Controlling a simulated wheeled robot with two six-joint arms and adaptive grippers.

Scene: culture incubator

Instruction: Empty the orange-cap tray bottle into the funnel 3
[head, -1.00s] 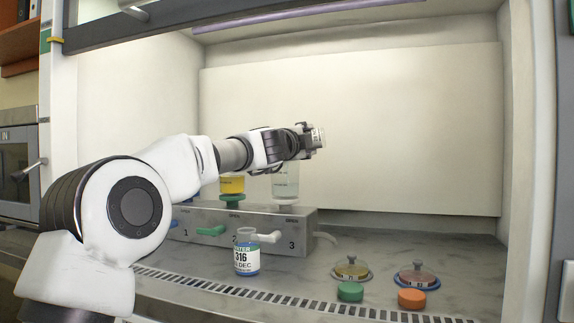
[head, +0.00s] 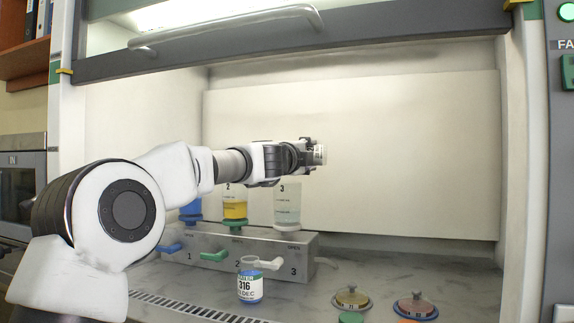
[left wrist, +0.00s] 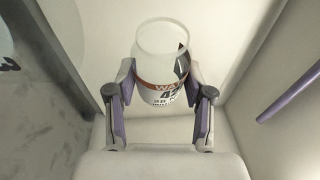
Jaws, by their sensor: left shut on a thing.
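My left gripper (head: 312,154) is shut on an open, capless bottle (left wrist: 162,65) with a brown-orange band on its white label. The label is partly readable. The bottle (head: 320,154) is tipped roughly onto its side, and its contents cannot be made out. It is high, above and slightly right of funnel 3 (head: 287,206), apart from it. Funnel 3 is a clear vessel on the grey manifold (head: 215,245), with pale liquid inside. An orange cap (head: 407,320) lies at the front right, cut by the frame edge. My right gripper is not in view.
Funnel 2 (head: 235,205) holds yellow liquid; blue funnel 1 (head: 191,211) is partly behind my arm. A bottle labelled 316 (head: 250,288) stands before the manifold's handles. Two lidded dishes (head: 351,298) (head: 416,306) and a green cap (head: 351,318) sit right. The raised sash (head: 300,45) hangs above.

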